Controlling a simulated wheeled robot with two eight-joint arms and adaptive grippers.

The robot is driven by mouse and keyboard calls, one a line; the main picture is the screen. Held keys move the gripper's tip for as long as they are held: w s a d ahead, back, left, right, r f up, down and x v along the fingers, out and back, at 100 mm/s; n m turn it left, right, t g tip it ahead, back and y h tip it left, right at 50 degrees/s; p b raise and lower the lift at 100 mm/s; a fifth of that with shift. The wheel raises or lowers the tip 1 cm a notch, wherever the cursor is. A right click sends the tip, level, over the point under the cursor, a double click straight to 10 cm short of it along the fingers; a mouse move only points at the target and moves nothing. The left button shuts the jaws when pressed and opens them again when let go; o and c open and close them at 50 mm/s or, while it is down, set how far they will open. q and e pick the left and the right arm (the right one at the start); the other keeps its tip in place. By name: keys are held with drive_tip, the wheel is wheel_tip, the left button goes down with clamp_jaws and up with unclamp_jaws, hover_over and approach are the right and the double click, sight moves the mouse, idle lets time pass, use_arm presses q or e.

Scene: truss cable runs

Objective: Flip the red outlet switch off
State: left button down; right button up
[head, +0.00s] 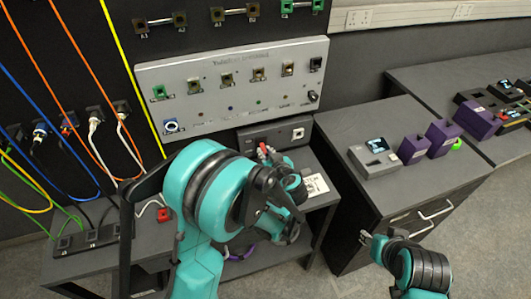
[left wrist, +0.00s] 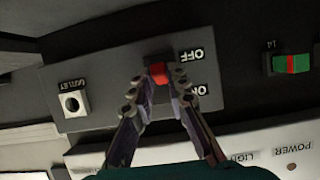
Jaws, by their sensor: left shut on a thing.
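The red outlet switch (left wrist: 158,75) sits on a dark grey panel (left wrist: 115,75) in the left wrist view, beside upside-down OFF and ON labels. My left gripper (left wrist: 159,88) has its fingers closed on both sides of the red switch. Which position the switch is in is hard to tell behind the fingers. In the head view the outlet box (head: 301,133) stands below the big grey panel, and my left gripper (head: 266,152) reaches its front, partly hidden by my arm. My right gripper (head: 368,239) is low at the right, away from the box; its opening is unclear.
A large grey panel (head: 200,72) with several connectors is above the box. Cables hang at the left. A grey device (head: 373,160) and purple boxes (head: 413,148) stand on the right bench.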

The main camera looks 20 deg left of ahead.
use_arm(q)
drive_tip(key=f+t+y+b, duration=0.1)
drive_tip(key=b, duration=0.3)
drive_tip(key=shift+t, duration=0.3)
drive_tip(key=shift+r, duration=0.1)
drive_tip(key=c, duration=1.5)
unclamp_jaws()
drive_tip(key=v, duration=1.2)
